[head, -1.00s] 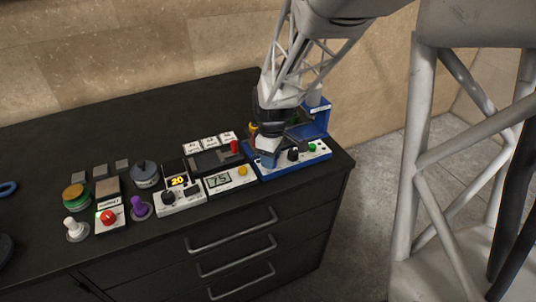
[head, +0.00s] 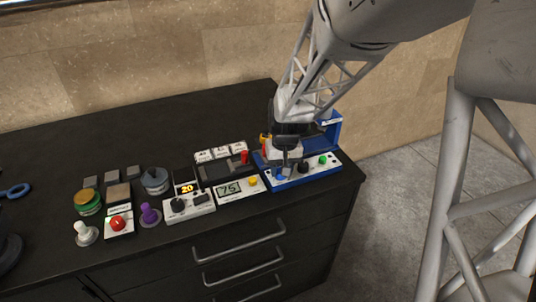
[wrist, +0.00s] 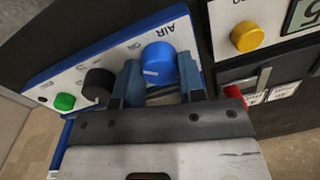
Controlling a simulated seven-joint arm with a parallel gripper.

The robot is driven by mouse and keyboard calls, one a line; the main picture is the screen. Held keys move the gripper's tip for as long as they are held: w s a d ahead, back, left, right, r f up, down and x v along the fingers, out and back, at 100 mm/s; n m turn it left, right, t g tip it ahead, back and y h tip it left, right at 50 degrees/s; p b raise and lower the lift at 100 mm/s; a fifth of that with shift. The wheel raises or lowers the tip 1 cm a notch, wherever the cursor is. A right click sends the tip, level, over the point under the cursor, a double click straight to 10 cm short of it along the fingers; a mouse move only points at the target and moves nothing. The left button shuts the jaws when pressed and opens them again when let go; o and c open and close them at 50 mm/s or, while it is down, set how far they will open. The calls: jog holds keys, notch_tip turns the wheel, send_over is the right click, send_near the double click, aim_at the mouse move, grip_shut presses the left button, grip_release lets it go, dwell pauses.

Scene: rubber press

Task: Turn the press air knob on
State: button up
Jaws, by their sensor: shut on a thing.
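The press air knob (wrist: 160,62) is a blue round knob with a white mark. It sits on a white panel (wrist: 120,57) beside the printed word AIR. My gripper (wrist: 160,78) has one finger on each side of the knob and is shut on it. In the head view, my gripper (head: 283,166) points down at the left end of the blue-framed press (head: 305,181). The blue knob (head: 280,176) shows only in part there, under the fingers.
On the same panel are a black knob (wrist: 98,83) and a green button (wrist: 64,101). A neighbouring panel has a yellow button (wrist: 247,36). A red part (wrist: 234,92) lies close to the right finger. Several other devices fill the bench to the left.

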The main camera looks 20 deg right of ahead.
jog(key=shift+m, duration=2)
jog(key=o, duration=0.9)
jog(key=shift+r, duration=0.15)
jog(key=shift+s+d+r, duration=0.1)
jog(key=shift+r, duration=1.8)
jog(key=shift+s+d+r, duration=0.1)
jog(key=shift+r, duration=1.8)
